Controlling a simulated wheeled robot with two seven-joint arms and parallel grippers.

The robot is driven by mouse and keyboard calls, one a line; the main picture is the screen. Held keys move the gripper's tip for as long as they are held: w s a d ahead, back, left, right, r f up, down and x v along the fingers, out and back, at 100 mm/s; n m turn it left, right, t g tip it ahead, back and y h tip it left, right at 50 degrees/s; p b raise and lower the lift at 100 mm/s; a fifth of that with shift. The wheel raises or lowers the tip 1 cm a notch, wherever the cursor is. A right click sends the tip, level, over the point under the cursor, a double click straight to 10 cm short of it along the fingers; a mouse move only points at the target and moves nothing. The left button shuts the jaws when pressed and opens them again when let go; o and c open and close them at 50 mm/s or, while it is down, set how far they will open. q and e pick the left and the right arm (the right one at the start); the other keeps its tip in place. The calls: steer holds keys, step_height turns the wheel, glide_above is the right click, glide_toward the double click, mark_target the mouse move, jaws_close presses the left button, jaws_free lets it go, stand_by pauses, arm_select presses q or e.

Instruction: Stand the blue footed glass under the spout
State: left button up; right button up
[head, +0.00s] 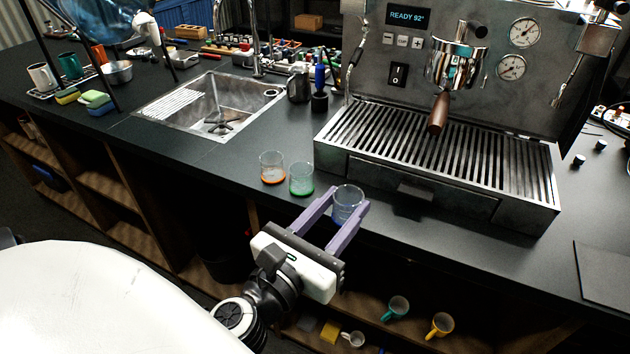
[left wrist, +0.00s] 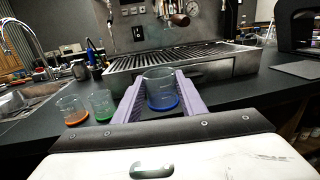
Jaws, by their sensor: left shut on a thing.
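The blue footed glass (head: 347,203) is clear with a blue base. It stands upright between the purple fingers of my left gripper (head: 340,208), which is shut on it, at the counter's front edge. The left wrist view shows the glass (left wrist: 161,90) between both fingers; whether its base touches the counter I cannot tell. The espresso machine (head: 375,80) stands behind and to the right. Its spout area is at the portafilter (head: 438,112) with a brown handle, above the slatted drip tray (head: 335,135). My right gripper is not in view.
A glass with an orange base (head: 272,167) and one with a green base (head: 301,179) stand just left of the gripper. A sink (head: 210,105) is farther left. A dark flat mat (head: 608,272) lies at right. The drip tray top is clear.

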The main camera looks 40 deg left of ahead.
arm_select(q)
steer(key=w+a+r+n+y, duration=0.2)
steer(key=w+a+r, duration=0.3)
steer(key=w+a, duration=0.1)
steer(key=shift+g, duration=0.3)
steer(key=f+b, duration=0.1)
steer(key=f, duration=0.2)
steer(key=f+b, duration=0.1)
steer(key=f, duration=0.2)
steer(key=f+b, duration=0.1)
steer(key=f, duration=0.2)
steer(key=shift+w+a+f, duration=0.3)
steer(key=shift+w+f, duration=0.05)
steer(key=shift+f, duration=0.05)
steer(key=o, duration=1.1)
steer(key=shift+f, duration=0.15)
